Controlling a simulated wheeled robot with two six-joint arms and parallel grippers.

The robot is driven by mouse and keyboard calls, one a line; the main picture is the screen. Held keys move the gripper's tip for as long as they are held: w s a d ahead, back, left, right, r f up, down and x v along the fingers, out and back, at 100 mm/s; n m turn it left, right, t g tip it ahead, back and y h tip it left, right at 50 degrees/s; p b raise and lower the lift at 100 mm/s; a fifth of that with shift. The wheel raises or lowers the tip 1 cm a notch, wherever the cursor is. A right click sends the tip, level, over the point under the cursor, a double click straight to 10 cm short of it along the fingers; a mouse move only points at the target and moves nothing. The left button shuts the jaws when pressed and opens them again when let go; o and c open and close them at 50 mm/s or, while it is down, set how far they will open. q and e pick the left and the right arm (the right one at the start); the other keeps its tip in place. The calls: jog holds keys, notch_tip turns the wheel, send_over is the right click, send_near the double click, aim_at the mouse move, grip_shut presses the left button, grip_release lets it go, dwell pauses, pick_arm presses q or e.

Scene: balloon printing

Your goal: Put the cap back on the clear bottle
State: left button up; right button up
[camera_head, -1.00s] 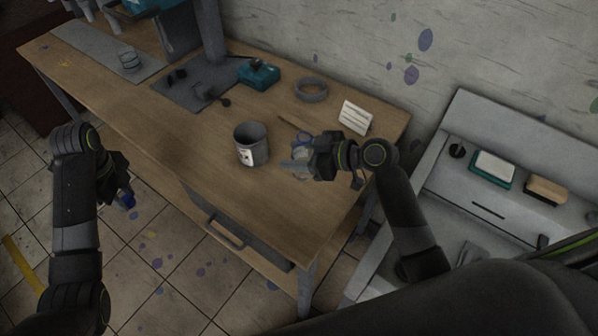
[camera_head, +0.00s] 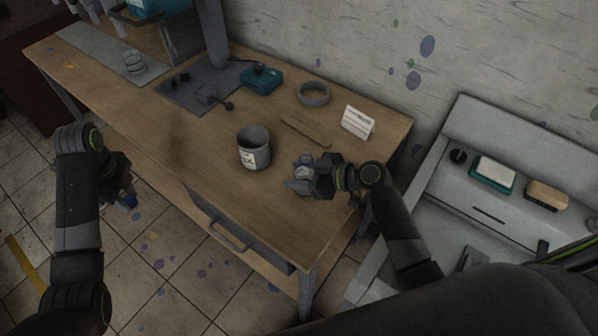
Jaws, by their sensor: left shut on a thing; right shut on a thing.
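My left gripper (camera_head: 124,192) hangs off the table's front edge at the left, over the floor. It is shut on a small blue cap (camera_head: 129,201), partly hidden by the fingers. My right gripper (camera_head: 305,180) is over the right part of the table, shut on the clear bottle (camera_head: 304,160). The fingers cover much of the bottle, so I cannot tell whether its base touches the table. The cap and the bottle are far apart.
A grey can (camera_head: 254,150) with a label stands left of the bottle. The wooden table (camera_head: 190,150) is clear left of the can.

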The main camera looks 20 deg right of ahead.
pick_arm(q)
jog(key=shift+f, duration=0.2)
pick_arm(e)
jog(key=shift+f, duration=0.2)
jog(key=o, duration=1.4)
jog(key=shift+c, duration=0.2)
pick_arm(q)
jog(key=shift+r, duration=0.1)
pick_arm(e)
jog(key=shift+r, duration=0.1)
pick_arm(q)
jog(key=shift+r, duration=0.15)
pick_arm(e)
jog(key=shift+r, duration=0.15)
pick_arm(q)
jog(key=shift+f, duration=0.2)
pick_arm(e)
jog(key=shift+s+d, duration=0.2)
jog(key=shift+d, duration=0.1)
pick_arm(q)
notch_tip(320, 180, down, 2)
jog(key=b, duration=0.2)
jog(key=shift+f+b, duration=0.25)
jog(key=shift+b, duration=0.15)
jog(key=shift+f, duration=0.15)
pick_arm(e)
jog(key=v, duration=1.1)
jog(key=shift+r, duration=0.15)
